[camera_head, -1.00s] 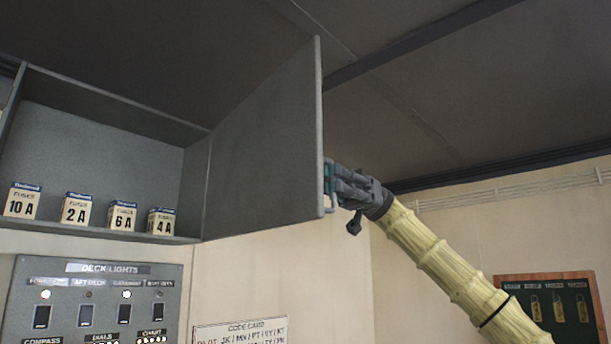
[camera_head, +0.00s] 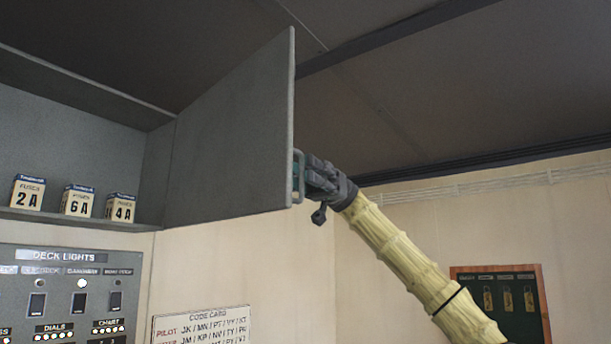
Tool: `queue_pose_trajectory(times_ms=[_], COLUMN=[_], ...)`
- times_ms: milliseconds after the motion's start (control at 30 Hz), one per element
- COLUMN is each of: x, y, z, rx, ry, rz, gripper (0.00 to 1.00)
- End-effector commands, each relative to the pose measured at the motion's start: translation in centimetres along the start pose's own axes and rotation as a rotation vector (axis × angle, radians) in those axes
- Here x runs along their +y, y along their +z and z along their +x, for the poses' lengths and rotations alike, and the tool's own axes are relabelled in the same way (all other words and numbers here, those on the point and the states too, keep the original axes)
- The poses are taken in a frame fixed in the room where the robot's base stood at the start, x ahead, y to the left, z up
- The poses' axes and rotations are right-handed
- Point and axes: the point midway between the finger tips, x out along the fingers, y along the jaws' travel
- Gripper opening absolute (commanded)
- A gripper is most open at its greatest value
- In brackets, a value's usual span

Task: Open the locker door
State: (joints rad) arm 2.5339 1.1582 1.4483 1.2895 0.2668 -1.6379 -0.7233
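The grey locker door (camera_head: 230,130) stands swung well out from the grey locker (camera_head: 75,137), whose inside is in view at the left. The door's handle (camera_head: 301,190) is a thin grey bar at its free edge. My gripper (camera_head: 300,173) is at this handle, coming from the right, with its fingers closed around the bar. Part of the finger contact is hidden by the handle and door edge. Boxes marked 2A (camera_head: 28,192), 6A (camera_head: 78,201) and 4A (camera_head: 121,208) stand on the locker's shelf.
Below the locker is a deck lights panel (camera_head: 65,277) with switches. A code card (camera_head: 203,325) hangs on the cream wall. A wooden-framed key board (camera_head: 508,300) is at the right. The dark ceiling is above the door. The space right of the door holds only my arm.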

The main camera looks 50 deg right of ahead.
Motion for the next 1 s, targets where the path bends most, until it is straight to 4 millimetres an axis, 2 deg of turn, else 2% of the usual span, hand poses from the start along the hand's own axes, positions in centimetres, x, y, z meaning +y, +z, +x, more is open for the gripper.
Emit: queue_pose_trajectory(times_ms=[167, 500, 700, 1000], x=[0.1, 0.2, 0.2, 0.3], y=[-0.1, 0.0, 0.0, -0.1], z=[-1.2, -7.0, -9.9, -11.6], rx=[0.002, 0.002, 0.002, -0.001], ry=[0.001, 0.002, 0.001, 0.000], rz=[0.000, 0.001, 0.001, 0.002], gripper=[0.30, 0.30, 0.30, 0.30])
